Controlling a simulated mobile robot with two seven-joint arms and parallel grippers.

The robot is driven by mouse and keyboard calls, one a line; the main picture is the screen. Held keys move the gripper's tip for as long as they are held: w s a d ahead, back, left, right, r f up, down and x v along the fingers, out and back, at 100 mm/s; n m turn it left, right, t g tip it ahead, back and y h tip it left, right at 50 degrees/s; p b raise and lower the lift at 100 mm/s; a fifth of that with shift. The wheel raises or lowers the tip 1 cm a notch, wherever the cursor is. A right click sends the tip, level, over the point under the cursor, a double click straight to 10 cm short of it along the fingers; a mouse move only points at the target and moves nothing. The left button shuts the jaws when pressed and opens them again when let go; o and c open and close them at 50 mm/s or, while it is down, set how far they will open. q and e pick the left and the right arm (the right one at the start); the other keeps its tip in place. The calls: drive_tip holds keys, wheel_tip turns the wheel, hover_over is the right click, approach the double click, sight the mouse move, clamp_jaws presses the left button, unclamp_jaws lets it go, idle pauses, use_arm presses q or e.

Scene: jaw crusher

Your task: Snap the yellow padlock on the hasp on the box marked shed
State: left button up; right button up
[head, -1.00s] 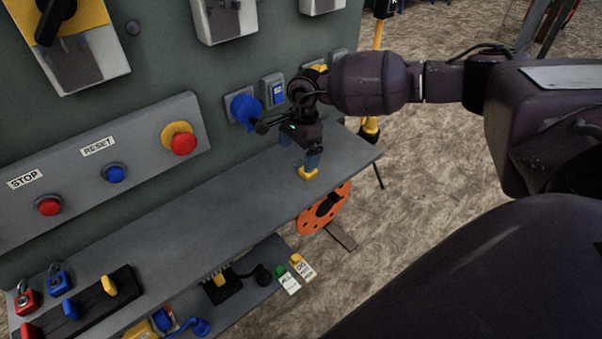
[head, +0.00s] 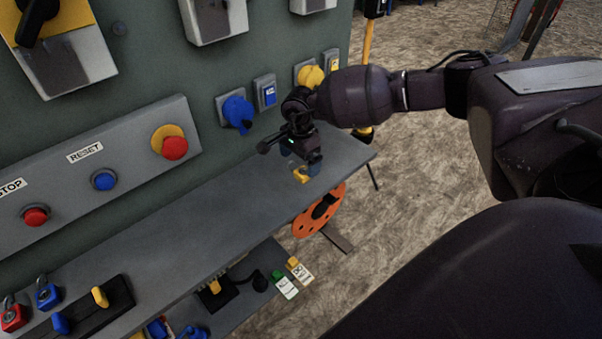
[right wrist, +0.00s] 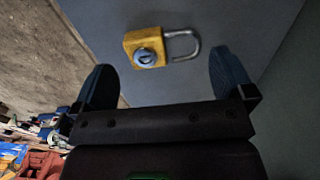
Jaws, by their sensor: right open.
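The yellow padlock (head: 301,175) lies on the grey shelf at its right end. In the right wrist view the padlock (right wrist: 147,47) shows its keyhole face and its steel shackle to the right. My right gripper (head: 302,166) is just above it. Its two blue fingertips (right wrist: 165,80) are apart, with the padlock beyond and between them, and nothing is held. The box marked shed and its hasp cannot be made out in these views. My left gripper is not in view.
The grey shelf (head: 215,222) is clear along its middle. Red (head: 13,317) and blue (head: 47,293) padlocks stand at its left end by a black rack (head: 88,308). Blue (head: 237,112) and yellow (head: 311,76) sockets are on the panel behind. An orange disc (head: 318,210) hangs below the shelf.

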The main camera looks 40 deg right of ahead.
sight(299, 168)
wheel_tip(299, 168, down, 4)
drive_tip(key=shift+r, duration=0.25)
drive_tip(key=shift+c, duration=0.6)
drive_tip(key=c, duration=0.8)
drive_tip(key=shift+r, duration=0.1)
